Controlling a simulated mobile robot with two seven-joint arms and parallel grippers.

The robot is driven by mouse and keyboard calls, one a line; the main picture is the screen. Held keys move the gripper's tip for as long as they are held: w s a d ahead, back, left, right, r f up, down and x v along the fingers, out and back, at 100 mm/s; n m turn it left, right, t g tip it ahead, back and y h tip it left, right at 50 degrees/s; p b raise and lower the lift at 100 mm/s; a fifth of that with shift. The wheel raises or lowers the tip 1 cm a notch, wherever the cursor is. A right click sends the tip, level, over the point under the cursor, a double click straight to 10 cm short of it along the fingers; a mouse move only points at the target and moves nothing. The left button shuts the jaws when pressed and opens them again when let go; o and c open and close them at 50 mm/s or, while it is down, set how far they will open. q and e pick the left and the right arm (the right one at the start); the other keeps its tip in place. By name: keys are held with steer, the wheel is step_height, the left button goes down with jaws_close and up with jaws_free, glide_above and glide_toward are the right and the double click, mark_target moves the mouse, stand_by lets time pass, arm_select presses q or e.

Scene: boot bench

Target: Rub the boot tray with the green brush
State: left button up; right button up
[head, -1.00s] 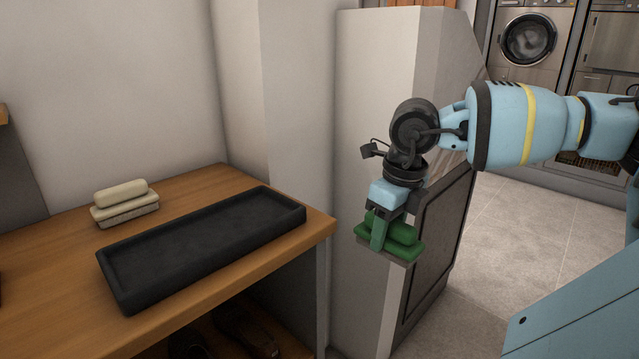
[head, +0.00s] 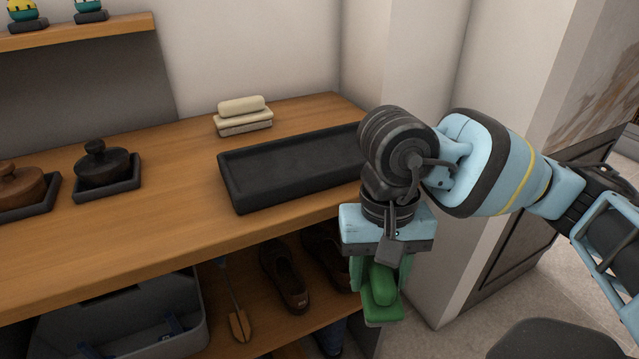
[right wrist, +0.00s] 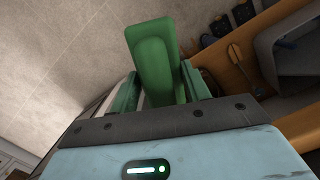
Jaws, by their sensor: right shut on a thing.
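The boot tray (head: 290,172) is a long black shallow tray lying on the wooden bench top in the head view. Its right end is hidden behind my right arm. The green brush (head: 380,290) hangs in my right gripper (head: 382,275), in front of the bench edge and lower than the bench top. My right gripper is shut on the brush and apart from the tray. In the right wrist view the green brush (right wrist: 156,62) sticks out between the fingers. My left gripper is not in view.
A cream brush (head: 242,115) lies behind the tray. The bench's front edge is close to my right gripper. A lower shelf holds shoes (head: 285,280), a wooden-ended tool (head: 239,325) and a grey bin (head: 190,300).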

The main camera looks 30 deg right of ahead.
steer(key=a+n, duration=0.1)
steer(key=n, duration=0.1)
steer(key=a+r+n, duration=0.1)
steer(key=n, duration=0.1)
steer(key=a+n, duration=0.2)
steer(key=shift+r+h, duration=0.25)
steer(key=shift+h, duration=0.05)
